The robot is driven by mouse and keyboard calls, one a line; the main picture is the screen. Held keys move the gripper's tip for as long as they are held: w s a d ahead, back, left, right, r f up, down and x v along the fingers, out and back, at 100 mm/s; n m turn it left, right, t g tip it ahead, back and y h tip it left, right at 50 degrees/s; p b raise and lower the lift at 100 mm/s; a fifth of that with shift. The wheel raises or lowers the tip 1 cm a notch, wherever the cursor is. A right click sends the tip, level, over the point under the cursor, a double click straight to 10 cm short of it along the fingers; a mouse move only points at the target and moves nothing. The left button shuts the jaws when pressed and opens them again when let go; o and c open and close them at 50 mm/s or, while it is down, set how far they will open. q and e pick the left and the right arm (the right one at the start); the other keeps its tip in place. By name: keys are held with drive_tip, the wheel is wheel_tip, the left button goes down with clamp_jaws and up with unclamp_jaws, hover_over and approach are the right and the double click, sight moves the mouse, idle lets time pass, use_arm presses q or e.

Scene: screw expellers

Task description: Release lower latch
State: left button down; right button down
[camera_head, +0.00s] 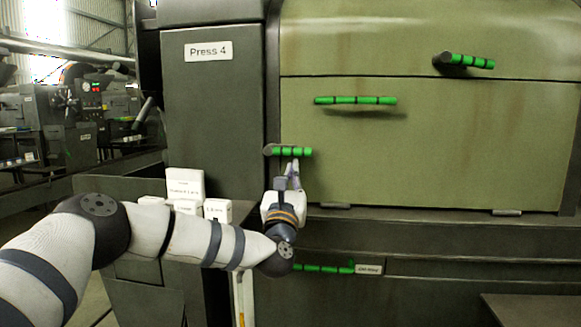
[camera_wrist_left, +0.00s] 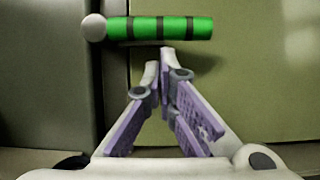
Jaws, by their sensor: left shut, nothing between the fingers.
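The lower latch (camera_head: 293,152) is a short green handle with dark bands and a grey pivot at its left end, at the lower left edge of the green panel. It lies about horizontal. It also shows at the top of the left wrist view (camera_wrist_left: 172,28). My left gripper (camera_head: 291,165) is just below the latch, pointing up at it. In the left wrist view its purple-padded fingers (camera_wrist_left: 159,62) are close together and empty, with the tips just under the green bar. I cannot tell whether they touch it. My right gripper is not in view.
The green panel (camera_head: 430,150) has a long green handle (camera_head: 356,100) and an upper latch (camera_head: 468,61) at right. Small white boxes (camera_head: 185,187) stand on a ledge left of my left gripper. A green-banded handle (camera_head: 322,268) is below. The "Press 4" cabinet (camera_head: 215,110) is at left.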

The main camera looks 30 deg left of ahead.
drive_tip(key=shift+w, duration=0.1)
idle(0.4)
use_arm(q)
drive_tip(key=shift+d+r+n+y+b, duration=0.2)
drive_tip(key=shift+n+y+b, duration=0.15)
drive_tip(key=shift+n, duration=0.35)
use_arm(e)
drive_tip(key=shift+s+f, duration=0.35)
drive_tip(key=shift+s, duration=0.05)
